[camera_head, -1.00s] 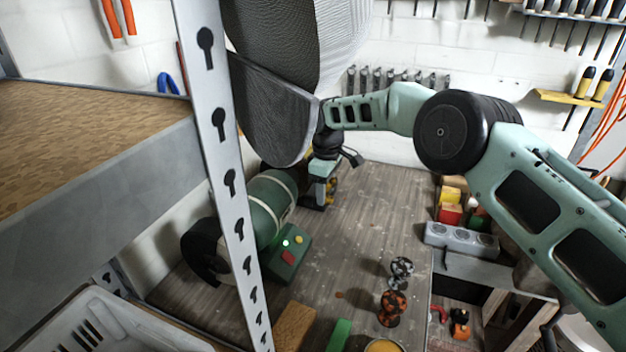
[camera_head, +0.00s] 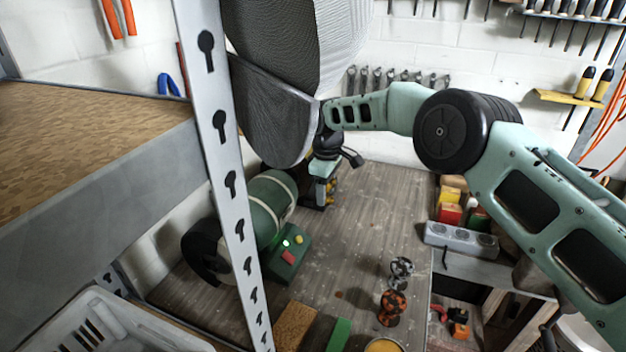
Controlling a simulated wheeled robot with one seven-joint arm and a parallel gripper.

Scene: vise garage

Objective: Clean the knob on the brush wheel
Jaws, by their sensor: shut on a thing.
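The green bench grinder (camera_head: 271,205) stands at the back left of the bench, with a green light lit on its base. A dark rounded wheel or guard (camera_head: 206,253) shows at its left end. Its right end, where a brush wheel could be, is largely hidden behind grey mesh-textured parts and my gripper. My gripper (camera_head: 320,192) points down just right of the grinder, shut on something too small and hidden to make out. A rusty orange knob (camera_head: 393,306) and a silver-grey knob (camera_head: 402,268) stand on the bench at the front right.
A perforated metal shelf post (camera_head: 232,190) crosses in front of the grinder. A power strip (camera_head: 460,238) and coloured boxes (camera_head: 451,205) line the right side. A wooden block (camera_head: 294,326), a green block (camera_head: 339,335) and a yellow-topped tin (camera_head: 383,345) are at the front. The bench middle is clear.

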